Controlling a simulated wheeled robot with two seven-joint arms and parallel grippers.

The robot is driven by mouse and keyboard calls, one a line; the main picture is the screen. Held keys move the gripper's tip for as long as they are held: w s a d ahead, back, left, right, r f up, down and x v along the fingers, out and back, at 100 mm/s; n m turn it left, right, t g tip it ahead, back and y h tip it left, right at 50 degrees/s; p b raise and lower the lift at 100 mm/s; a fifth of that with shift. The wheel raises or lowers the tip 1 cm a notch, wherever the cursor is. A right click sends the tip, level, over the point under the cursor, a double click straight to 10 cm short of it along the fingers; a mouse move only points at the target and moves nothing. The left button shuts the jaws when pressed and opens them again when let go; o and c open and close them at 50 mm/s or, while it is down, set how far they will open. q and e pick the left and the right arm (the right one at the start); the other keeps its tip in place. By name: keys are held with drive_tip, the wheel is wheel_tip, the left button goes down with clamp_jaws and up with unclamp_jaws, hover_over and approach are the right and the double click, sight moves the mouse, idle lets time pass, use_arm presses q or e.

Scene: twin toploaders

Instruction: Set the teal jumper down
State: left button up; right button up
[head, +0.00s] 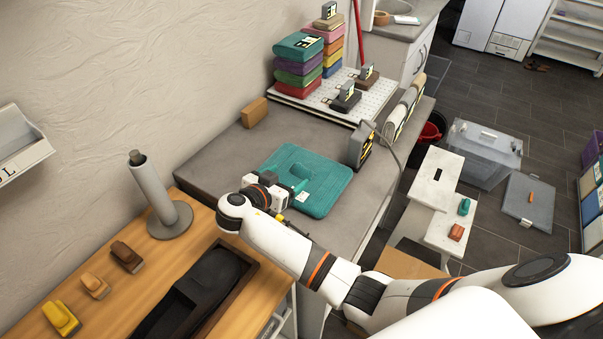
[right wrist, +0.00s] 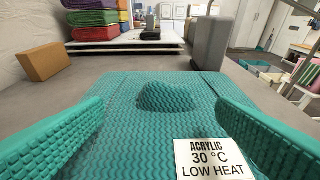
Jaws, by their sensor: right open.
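The teal jumper (head: 325,178) lies folded flat on the grey worktop (head: 215,165). In the right wrist view the jumper (right wrist: 150,130) fills the middle, with a raised lump at its centre. A white label (right wrist: 212,160) on it reads "ACRYLIC 30 °C LOW HEAT". My right gripper (head: 292,190) is over the near part of the jumper. In the right wrist view its two teal ribbed fingers (right wrist: 160,106) stand wide apart, either side of the lump, with nothing gripped between them. I cannot tell whether the fingertips touch the cloth. My left gripper is out of view.
A tan block (head: 254,112) lies behind the jumper. A grey box (head: 361,146) stands close to its right. Folded stacks (head: 299,65) stand on a white pegboard (head: 375,98) at the back. A grey post (head: 157,195) and a dark tray (head: 200,290) are on the wooden bench.

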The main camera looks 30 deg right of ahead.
sight(299, 170)
drive_tip(key=x, duration=0.1)
drive_tip(key=p+x, duration=0.1)
drive_tip(key=x, duration=0.1)
drive_tip(key=p+x, duration=0.1)
drive_tip(key=shift+s+d+r, duration=0.1)
drive_tip(key=shift+s+d, duration=0.1)
drive_tip(key=shift+d, duration=0.25)
drive_tip(key=shift+w+d, duration=0.1)
drive_tip(key=shift+d, duration=0.05)
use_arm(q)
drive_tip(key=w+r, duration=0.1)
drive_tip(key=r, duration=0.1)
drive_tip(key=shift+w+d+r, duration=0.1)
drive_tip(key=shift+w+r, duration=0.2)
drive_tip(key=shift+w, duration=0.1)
use_arm(e)
drive_tip(key=shift+c, duration=0.9)
drive_tip(key=c, duration=0.9)
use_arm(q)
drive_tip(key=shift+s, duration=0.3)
use_arm(e)
drive_tip(key=c, duration=0.3)
